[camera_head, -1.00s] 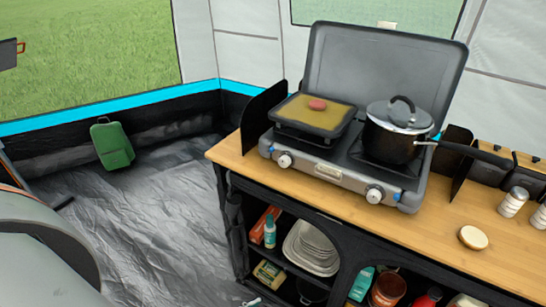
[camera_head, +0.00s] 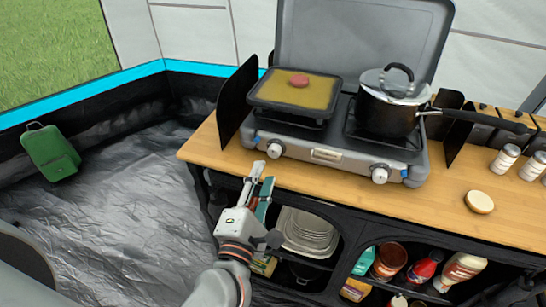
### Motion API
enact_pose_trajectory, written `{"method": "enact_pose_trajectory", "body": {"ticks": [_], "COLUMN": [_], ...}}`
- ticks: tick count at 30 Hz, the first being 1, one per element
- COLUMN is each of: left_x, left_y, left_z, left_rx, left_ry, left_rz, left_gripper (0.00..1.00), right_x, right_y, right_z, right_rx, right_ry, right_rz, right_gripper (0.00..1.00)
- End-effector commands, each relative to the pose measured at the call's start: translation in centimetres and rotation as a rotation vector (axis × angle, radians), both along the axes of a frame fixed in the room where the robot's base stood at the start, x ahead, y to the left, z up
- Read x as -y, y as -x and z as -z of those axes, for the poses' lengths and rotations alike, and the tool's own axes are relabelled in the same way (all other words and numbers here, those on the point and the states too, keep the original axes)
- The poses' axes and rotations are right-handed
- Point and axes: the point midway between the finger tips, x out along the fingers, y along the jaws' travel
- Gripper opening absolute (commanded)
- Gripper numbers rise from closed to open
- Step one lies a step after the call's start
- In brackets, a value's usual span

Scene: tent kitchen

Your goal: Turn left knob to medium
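The camp stove (camera_head: 327,155) stands on the wooden counter with its lid raised. Its left knob (camera_head: 274,148) is a round silver dial at the left of the front panel. The right knob (camera_head: 380,173) is at the other end. My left gripper (camera_head: 263,174) is below and slightly left of the left knob, just in front of the counter's edge, and appears apart from it. Its fingers point up toward the stove. The finger gap is unclear against the shelf behind. My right gripper is not in view.
A square pan (camera_head: 262,98) with a reddish round piece sits on the left burner, and a lidded pot (camera_head: 385,113) on the right. A dark windscreen panel (camera_head: 236,102) stands left of the stove. The counter (camera_head: 320,184) is clear along its front.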

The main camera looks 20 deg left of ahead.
Motion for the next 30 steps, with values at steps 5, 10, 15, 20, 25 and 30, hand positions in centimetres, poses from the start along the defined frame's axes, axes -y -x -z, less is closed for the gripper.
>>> {"method": "enact_pose_trajectory", "body": {"ticks": [5, 10, 15, 20, 25, 30], "left_x": [0.4, 0.4, 0.2, 0.1, 0.0, 0.0], "left_y": [-0.4, -1.6, -4.2, -6.4, -7.9, -8.2], "left_z": [0.2, 0.3, 0.2, 0.3, 0.3, 0.4], "left_rx": [-0.044, -0.051, -0.049, -0.050, -0.051, -0.053], "left_ry": [0.151, 0.175, 0.173, 0.173, 0.173, 0.172], "left_rz": [-0.001, -0.002, -0.002, -0.001, -0.001, 0.000], "left_gripper": [0.30, 0.30, 0.30, 0.30, 0.30, 0.30], "right_x": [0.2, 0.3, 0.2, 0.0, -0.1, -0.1], "right_y": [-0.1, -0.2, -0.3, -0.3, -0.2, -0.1], "right_z": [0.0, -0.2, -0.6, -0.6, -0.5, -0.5], "right_rx": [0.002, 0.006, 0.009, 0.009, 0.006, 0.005], "right_ry": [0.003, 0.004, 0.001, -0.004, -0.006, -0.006], "right_rz": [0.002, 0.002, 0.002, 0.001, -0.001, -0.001], "right_gripper": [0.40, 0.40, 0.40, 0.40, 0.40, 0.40]}}
